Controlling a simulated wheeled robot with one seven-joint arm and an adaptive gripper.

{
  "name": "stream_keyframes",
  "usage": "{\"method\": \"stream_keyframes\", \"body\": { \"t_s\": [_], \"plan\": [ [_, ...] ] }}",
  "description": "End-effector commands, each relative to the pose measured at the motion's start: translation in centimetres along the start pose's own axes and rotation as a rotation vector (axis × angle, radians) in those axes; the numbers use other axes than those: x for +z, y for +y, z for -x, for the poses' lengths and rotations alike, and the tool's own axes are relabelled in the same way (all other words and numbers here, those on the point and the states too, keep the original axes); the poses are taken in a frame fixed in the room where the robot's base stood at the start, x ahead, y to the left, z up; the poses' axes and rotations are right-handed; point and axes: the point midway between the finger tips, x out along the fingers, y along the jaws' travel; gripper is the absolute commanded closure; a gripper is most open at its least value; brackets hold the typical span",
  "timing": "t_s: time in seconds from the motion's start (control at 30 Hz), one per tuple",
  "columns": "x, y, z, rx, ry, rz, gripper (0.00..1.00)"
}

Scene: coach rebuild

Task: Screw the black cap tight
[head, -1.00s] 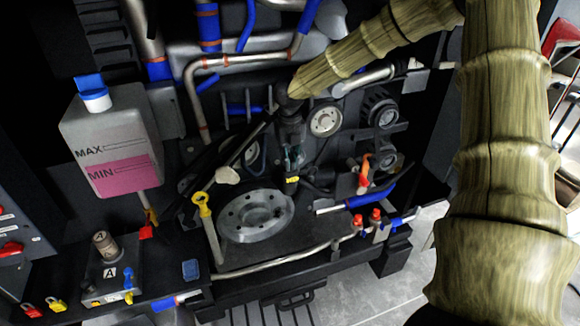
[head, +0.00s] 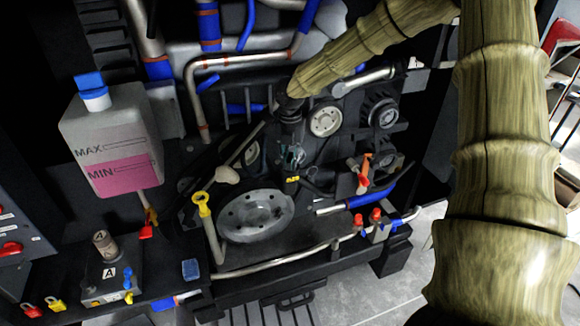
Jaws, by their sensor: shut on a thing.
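My gripper (head: 291,157) hangs down from the end of my arm at the middle of the engine bay. It is shut on a small dark thing at its fingertips, which I take to be the black cap. The cap is mostly hidden by the fingers and hard to tell from the dark engine behind. A small black part with a yellow mark (head: 292,179) shows just below the fingertips.
A coolant tank (head: 112,135) with a blue cap stands at the left. A large grey pulley (head: 257,215) and a yellow-topped dipstick tube (head: 203,205) are below left of my gripper. Red-capped fittings (head: 375,215) and pipes lie at the lower right.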

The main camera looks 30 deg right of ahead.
Motion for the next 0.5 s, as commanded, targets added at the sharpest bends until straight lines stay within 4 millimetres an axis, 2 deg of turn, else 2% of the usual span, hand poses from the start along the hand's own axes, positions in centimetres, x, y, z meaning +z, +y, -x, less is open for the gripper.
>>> {"method": "stream_keyframes", "body": {
  "t_s": [0.27, 0.5],
  "plan": [
    [-0.18, -0.11, -0.22, -0.003, 0.004, -0.029, 1.0],
    [-0.21, -0.08, -0.17, -0.004, 0.003, -0.25, 1.0]
  ]
}}
